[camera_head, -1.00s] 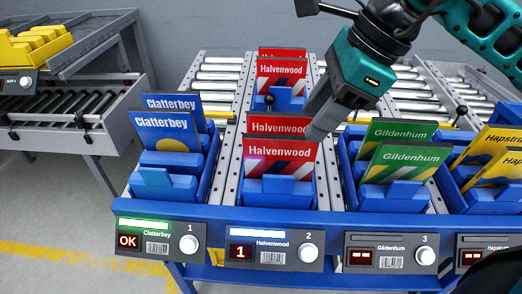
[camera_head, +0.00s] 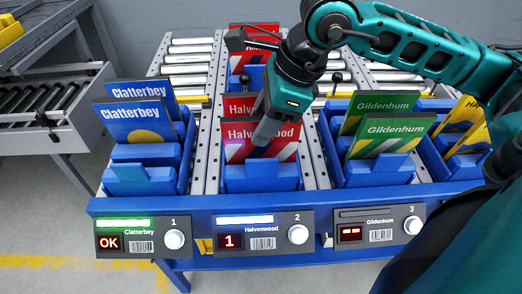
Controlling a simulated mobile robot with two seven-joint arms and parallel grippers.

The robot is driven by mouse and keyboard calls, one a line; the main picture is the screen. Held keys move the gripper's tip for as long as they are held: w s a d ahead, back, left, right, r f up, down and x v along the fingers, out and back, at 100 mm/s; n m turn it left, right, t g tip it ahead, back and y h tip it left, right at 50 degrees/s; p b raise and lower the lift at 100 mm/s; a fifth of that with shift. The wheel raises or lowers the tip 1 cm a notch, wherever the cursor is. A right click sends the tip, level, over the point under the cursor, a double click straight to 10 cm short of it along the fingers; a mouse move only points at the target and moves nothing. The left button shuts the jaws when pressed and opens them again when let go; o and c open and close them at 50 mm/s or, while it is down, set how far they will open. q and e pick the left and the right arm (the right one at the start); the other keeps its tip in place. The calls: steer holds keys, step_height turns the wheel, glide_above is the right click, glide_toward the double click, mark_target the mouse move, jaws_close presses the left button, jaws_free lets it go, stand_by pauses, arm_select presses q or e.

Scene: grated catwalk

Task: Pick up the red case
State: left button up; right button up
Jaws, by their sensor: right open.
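Red Halvenwood cases stand upright in blue holders in lane 2. The front red case (camera_head: 288,148) is partly covered by my gripper. Behind it is another red case (camera_head: 236,107), and more red cases (camera_head: 248,40) stand farther back. My right gripper (camera_head: 261,138) reaches down from the upper right, with its grey fingers overlapping the front red case. It is open; whether the fingers straddle the case or touch it cannot be told.
Blue Clatterbey cases (camera_head: 138,124) stand left, green Gildenhum cases (camera_head: 392,137) right, and yellow cases (camera_head: 470,125) farther right. Lane 2's panel (camera_head: 264,236) reads 1; lane 1's panel (camera_head: 138,237) reads OK. Another conveyor (camera_head: 60,100) is at left.

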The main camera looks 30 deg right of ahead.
mark_target(257, 151)
steer(key=shift+x, duration=1.35)
steer(key=shift+f+b, duration=0.2)
steer(key=shift+b, duration=0.35)
steer(key=shift+c, duration=0.2)
jaws_close()
